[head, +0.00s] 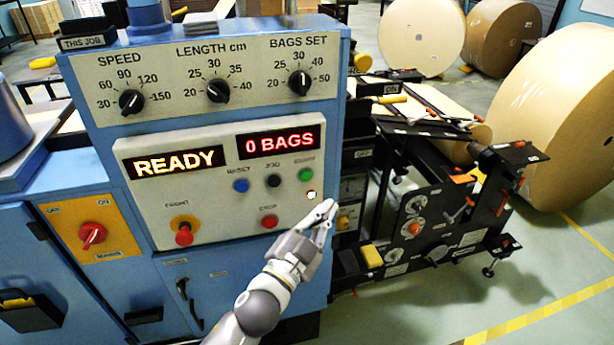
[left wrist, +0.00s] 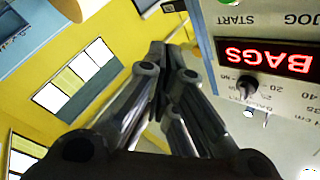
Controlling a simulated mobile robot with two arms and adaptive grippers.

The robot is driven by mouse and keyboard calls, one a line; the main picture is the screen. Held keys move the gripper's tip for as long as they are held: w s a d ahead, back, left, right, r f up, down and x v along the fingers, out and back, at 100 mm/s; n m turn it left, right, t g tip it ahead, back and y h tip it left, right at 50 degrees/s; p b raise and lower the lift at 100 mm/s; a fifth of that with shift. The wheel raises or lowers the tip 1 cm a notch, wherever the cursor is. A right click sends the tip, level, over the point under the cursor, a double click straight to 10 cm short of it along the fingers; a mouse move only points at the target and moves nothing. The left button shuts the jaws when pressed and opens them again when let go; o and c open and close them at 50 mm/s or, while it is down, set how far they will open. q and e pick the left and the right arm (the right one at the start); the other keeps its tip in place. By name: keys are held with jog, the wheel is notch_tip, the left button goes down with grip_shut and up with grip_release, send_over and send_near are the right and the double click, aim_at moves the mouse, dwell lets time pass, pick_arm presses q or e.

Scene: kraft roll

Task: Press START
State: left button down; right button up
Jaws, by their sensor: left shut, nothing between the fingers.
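The green START button (head: 306,174) is on the right of the pale control panel (head: 220,205), under a small label and right of the black JOG button (head: 274,180). In the left wrist view the START label (left wrist: 236,20) shows upside down, with a bit of green at the top edge. My left gripper (head: 327,208) is shut and empty, below and right of the green button, by the panel's right edge. It appears apart from the button. In the left wrist view its closed fingers (left wrist: 157,52) point left of the panel. My right gripper is out of view.
The displays read READY (head: 174,163) and 0 BAGS (head: 279,142). A blue RESET button (head: 241,185), a red STOP button (head: 269,221) and a red FRONT knob (head: 184,234) are on the same panel. Black machine parts (head: 430,215) stand to the right.

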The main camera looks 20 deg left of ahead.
aim_at(306, 176)
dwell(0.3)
pick_arm(q)
jog(key=w+a, duration=0.5)
jog(key=w, duration=0.2)
jog(key=shift+w, duration=0.15)
dwell(1.5)
jog(key=shift+w+a, duration=0.25)
jog(key=shift+w, duration=0.1)
